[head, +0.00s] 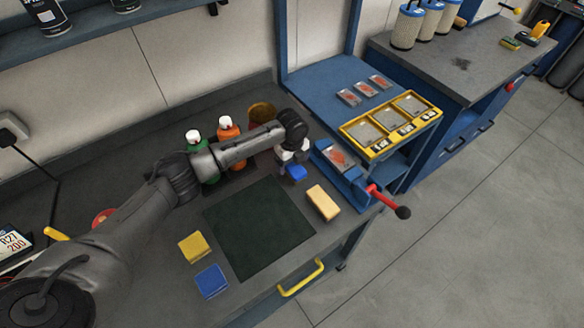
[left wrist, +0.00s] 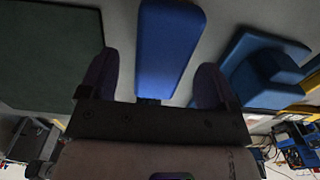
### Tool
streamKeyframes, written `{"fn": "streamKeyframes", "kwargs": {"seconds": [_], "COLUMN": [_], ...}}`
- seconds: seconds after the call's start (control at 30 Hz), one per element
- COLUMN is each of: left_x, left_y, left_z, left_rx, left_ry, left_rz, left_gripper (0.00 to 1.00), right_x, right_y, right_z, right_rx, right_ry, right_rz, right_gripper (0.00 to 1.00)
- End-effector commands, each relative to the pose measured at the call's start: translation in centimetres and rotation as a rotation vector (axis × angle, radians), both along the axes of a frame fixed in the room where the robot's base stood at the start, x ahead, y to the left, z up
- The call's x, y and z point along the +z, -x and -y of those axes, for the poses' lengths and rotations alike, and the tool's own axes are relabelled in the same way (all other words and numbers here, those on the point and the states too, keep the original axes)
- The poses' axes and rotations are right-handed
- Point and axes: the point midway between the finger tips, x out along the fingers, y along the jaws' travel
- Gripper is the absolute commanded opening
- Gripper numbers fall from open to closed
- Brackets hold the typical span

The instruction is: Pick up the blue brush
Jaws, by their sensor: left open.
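The blue brush (head: 296,173) is on the grey bench, just right of the dark green mat's far corner and mostly under my left gripper (head: 290,162). In the left wrist view the blue brush (left wrist: 168,48) shows as a long blue block reaching between the two fingers of my left gripper (left wrist: 158,82). The fingers are apart, one on each side of it, with gaps showing. I cannot tell how high the fingers are above the bench. My right gripper is not in view.
The green mat (head: 258,228) lies left of the brush. A tan block (head: 323,203) sits nearer the front edge. A blue fixture with a red lever (head: 384,198) stands close on the right. Green (head: 203,158) and orange (head: 229,140) bottles stand behind my arm.

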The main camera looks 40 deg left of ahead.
Motion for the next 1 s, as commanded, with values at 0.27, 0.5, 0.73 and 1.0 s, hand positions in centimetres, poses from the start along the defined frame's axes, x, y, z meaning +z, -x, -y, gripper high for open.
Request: {"fn": "streamKeyframes", "kwargs": {"seconds": [0.27,0.5,0.73,1.0], "left_x": [-1.61,-1.58,-1.57,-1.54], "left_y": [-0.03,-0.03,-0.03,-0.04], "left_z": [0.03,0.03,0.03,0.02], "left_rx": [0.000,0.000,0.000,0.000], "left_ry": [0.000,0.000,0.000,0.001], "left_rz": [0.001,0.001,0.001,0.002], "left_gripper": [0.83,0.69,0.47,0.27], "right_x": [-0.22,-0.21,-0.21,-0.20], "right_y": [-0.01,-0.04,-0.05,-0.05], "right_z": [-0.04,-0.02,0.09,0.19], "right_rx": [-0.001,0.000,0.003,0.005], "right_ry": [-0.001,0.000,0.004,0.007], "right_rz": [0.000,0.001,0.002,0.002], "right_gripper": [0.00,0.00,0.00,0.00]}}
